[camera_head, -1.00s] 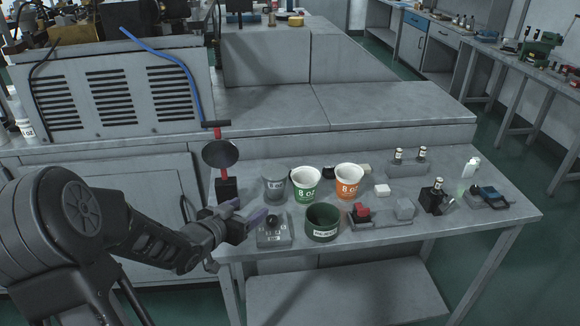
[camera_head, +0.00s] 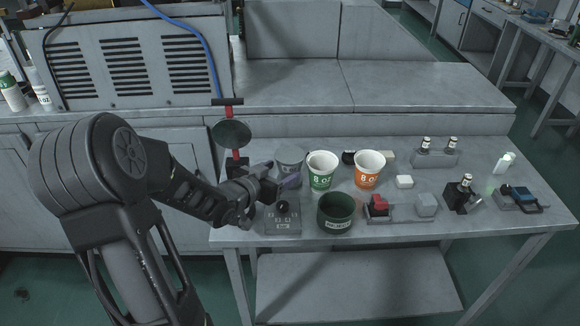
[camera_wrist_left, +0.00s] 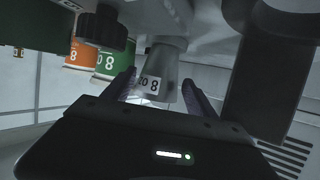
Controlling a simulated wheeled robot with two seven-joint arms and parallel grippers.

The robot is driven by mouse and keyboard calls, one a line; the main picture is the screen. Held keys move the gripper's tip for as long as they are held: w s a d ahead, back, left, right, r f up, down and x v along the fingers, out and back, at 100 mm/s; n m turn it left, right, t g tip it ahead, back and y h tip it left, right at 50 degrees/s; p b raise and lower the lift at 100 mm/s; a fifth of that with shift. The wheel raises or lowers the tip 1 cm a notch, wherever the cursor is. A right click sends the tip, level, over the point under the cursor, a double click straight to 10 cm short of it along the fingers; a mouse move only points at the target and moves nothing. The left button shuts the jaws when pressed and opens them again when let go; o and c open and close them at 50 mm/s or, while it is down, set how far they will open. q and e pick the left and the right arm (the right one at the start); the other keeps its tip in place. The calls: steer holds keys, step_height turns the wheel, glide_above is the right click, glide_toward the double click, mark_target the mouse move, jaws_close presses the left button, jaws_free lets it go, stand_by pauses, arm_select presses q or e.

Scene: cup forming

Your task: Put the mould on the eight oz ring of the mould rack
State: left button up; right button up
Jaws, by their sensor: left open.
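The mould (camera_head: 289,163) is a grey tapered cup shape with an 8 oz label, standing on the table left of the paper cups. In the left wrist view, which is upside down, the mould (camera_wrist_left: 163,70) shows between and beyond the two fingers. My left gripper (camera_head: 279,174) is open and close in front of the mould, with one finger toward each side. In the wrist view the open fingers (camera_wrist_left: 161,94) show no clear contact with it. I cannot make out for certain which thing is the mould rack or its eight oz ring. My right gripper is not in view.
A green-label cup (camera_head: 321,171) and an orange-label cup (camera_head: 368,169) stand right of the mould. A dark green pot (camera_head: 335,212) and a grey block with a black knob (camera_head: 283,219) are in front. A red post with a dark disc (camera_head: 231,133) stands behind left.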

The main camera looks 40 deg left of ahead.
arm_select(q)
steer(key=shift+w, duration=0.15)
steer(key=p+x, duration=0.1)
steer(key=x, duration=0.4)
steer(key=shift+w, duration=0.1)
steer(key=shift+r, duration=0.1)
steer(key=shift+c, duration=0.4)
jaws_close()
stand_by(0.7)
